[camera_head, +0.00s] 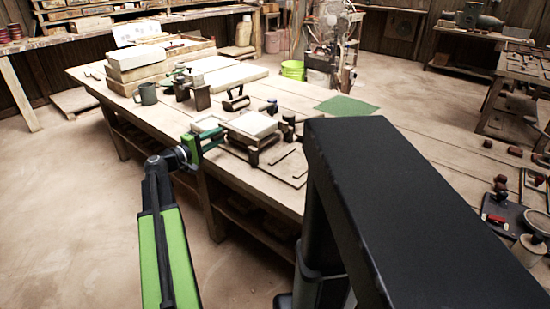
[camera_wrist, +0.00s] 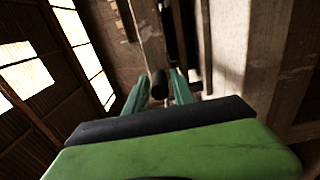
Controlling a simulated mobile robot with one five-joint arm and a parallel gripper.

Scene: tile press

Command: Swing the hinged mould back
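The tile press mould, with a pale block (camera_head: 252,124) in a dark frame, sits on the long wooden bench, right of my gripper. My gripper (camera_head: 216,136) is at the bench's left edge beside the press, its green fingers spread apart. In the wrist view my gripper (camera_wrist: 160,80) shows two teal fingers with a gap between them. A dark round-ended bar (camera_wrist: 159,86), perhaps the mould's handle, shows between the fingers; I see no clear grip on it. The mould's hinge is too small to make out.
The wooden bench (camera_head: 290,112) also carries a grey mug (camera_head: 147,94), a pale stacked box (camera_head: 135,62), a roller (camera_head: 236,99) and a green mat (camera_head: 347,106). A lime bucket (camera_head: 292,69) stands beyond. The floor left of the bench is clear.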

